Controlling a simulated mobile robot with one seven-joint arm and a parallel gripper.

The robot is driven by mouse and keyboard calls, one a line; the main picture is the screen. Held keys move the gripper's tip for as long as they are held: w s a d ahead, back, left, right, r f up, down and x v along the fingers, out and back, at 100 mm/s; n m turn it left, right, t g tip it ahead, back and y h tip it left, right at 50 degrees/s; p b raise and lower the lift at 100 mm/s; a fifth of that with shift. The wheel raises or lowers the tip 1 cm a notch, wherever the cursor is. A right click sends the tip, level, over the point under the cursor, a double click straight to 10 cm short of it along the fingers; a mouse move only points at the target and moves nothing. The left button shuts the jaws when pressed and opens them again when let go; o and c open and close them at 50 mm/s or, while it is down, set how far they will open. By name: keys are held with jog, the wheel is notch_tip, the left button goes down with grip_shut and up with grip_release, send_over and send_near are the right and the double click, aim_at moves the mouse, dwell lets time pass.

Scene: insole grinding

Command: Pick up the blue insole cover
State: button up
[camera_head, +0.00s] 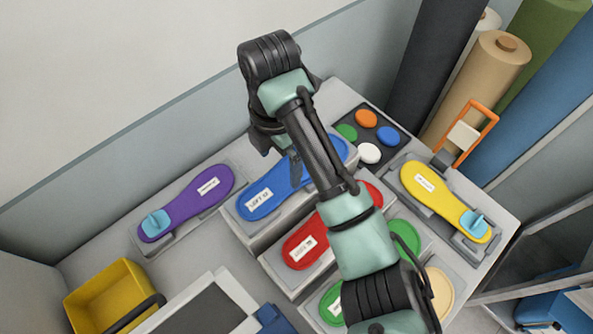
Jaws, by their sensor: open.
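The blue insole cover (264,200) lies on a grey stepped holder, left of my arm, with a white label near its lower left end. My arm crosses in front of its right part and hides some of it. My gripper (278,160) is open just above the upper edge of the blue cover, pointing down. I cannot tell whether the fingers touch it, and nothing shows between them.
A purple insole (190,202) lies left, a red one (300,246) in front, and a yellow one (428,187) right. A black tray (388,132) holds coloured discs behind. A yellow bin (112,292) stands at lower left. Rolls (483,75) stand at back right.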

aim_at(281, 181)
jog(key=shift+s+f+p, duration=0.1)
jog(key=shift+f+p, duration=0.65)
jog(key=shift+f, duration=1.8)
jog(key=shift+f, duration=0.2)
jog(key=c, duration=1)
